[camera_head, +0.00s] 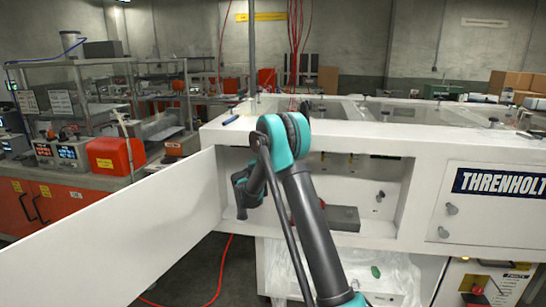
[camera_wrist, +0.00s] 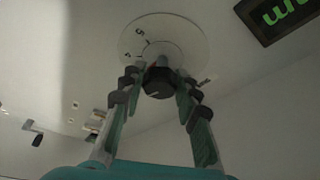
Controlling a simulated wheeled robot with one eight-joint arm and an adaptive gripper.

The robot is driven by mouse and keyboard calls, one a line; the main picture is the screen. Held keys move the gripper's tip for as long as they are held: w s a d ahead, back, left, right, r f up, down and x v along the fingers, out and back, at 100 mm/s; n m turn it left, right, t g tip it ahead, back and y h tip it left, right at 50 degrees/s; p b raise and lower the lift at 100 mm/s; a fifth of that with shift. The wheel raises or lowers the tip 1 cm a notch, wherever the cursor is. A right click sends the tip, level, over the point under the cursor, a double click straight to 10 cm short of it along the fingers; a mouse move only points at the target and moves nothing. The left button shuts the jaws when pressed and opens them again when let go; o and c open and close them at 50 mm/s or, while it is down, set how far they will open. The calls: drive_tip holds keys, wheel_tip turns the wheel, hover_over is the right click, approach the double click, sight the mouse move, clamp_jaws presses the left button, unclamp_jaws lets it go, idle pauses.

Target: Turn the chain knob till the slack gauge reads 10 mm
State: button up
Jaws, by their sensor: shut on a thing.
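The chain knob (camera_wrist: 158,84) is black and round with a pale pointer line. It sits in front of a white dial disc (camera_wrist: 150,32) with dark marks and figures. My gripper (camera_wrist: 160,76) is shut on the knob, with one finger on each side. At the top right of the wrist view a black display (camera_wrist: 284,14) shows green characters, partly cut off; "mm" appears on it, but no number can be read. In the head view my arm reaches into the open bay of the white machine (camera_head: 420,150); the knob and fingers are hidden there.
A white door panel (camera_head: 110,235) stands open on the left of the bay. A grey block (camera_head: 340,218) lies on the bay floor to the right of my wrist. In the wrist view small fittings (camera_wrist: 95,122) show at the left.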

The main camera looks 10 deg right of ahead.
drive_tip(key=o, duration=1.2)
drive_tip(key=v, duration=1.2)
drive_tip(key=shift+f, duration=0.1)
drive_tip(key=shift+s, duration=0.1)
